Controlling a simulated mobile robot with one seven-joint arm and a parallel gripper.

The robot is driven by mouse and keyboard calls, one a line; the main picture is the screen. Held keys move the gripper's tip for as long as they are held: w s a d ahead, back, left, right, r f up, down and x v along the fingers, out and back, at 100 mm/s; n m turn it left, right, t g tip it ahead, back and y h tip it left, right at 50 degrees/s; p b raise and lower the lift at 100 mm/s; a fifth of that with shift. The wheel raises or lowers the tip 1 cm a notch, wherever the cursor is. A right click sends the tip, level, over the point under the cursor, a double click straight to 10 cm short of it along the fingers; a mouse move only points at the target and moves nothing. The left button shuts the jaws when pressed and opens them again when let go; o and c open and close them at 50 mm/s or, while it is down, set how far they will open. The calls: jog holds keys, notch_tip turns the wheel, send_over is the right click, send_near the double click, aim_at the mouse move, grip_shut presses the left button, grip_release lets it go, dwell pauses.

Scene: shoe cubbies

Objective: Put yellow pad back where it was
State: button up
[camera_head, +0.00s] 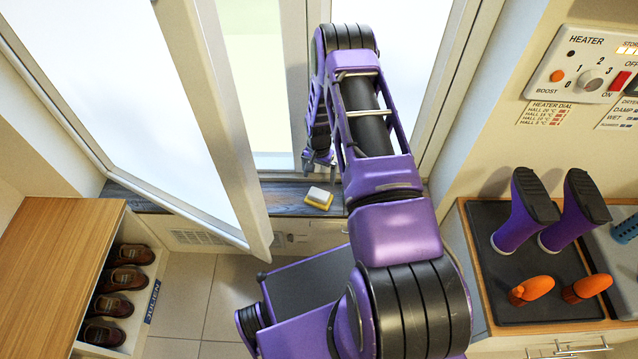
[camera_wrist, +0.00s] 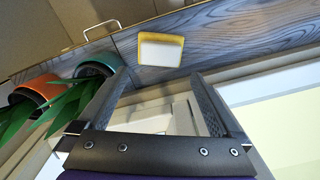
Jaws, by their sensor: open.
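The yellow pad (camera_head: 319,198), a small block with a white face and a yellow layer, lies on the dark wooden sill (camera_head: 282,197) below the window. It also shows in the wrist view (camera_wrist: 160,50), just beyond my fingertips and between their lines. My gripper (camera_head: 322,160) is above and behind the pad in the head view, apart from it. In the wrist view my gripper (camera_wrist: 158,78) is open, with nothing between its fingers.
A window sash (camera_head: 215,120) stands open at left. The wrist view shows an orange pot (camera_wrist: 32,88) and a teal pot (camera_wrist: 97,64) with green plants beside a finger. A shoe cubby (camera_head: 118,295) is at left; purple boots (camera_head: 520,215) stand on a tray at right.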

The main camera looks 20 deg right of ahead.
jog(key=shift+r, duration=1.5)
